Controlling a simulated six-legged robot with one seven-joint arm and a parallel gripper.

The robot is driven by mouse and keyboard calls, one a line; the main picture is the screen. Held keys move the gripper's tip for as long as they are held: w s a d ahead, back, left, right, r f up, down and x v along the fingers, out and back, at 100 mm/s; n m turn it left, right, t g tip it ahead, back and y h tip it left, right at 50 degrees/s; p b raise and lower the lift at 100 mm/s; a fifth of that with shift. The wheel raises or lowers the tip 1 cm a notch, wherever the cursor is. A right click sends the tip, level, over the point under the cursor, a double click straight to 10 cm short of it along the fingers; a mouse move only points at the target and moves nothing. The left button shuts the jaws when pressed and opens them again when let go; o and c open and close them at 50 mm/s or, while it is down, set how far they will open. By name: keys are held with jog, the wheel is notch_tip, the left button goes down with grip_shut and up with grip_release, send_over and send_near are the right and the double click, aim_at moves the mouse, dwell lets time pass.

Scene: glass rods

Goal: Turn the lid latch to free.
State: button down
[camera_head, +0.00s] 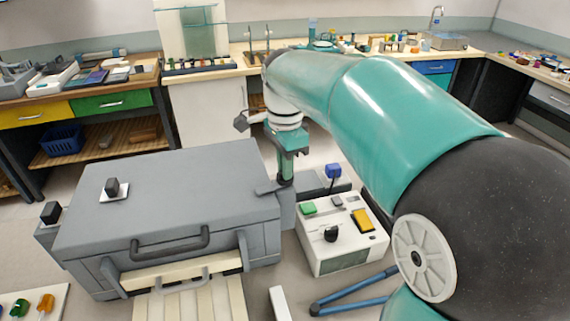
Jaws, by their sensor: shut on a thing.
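A large grey box with a closed lid (170,195) stands at the left front, with a dark handle (170,243) on its front. The lid latch (267,189), a small dark grey bar, sits at the lid's right edge. My gripper (286,178) points down at this edge and is shut on the latch. The fingertips are small in view, and the exact grip is partly hidden. A black knob on a white plate (116,191) sits on the lid's left part. Another black knob (51,212) is at the box's left side.
A white control box (342,240) with a black knob, green and yellow buttons stands just right of the grey box. A blue-topped part (333,171) rises behind it. Blue bars (350,292) lie in front. Cluttered benches line the back wall.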

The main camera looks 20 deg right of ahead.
jog(key=n, duration=1.1)
jog(key=shift+r+n, duration=0.1)
jog(key=shift+n, duration=2.2)
jog(key=c, duration=1.5)
grip_release()
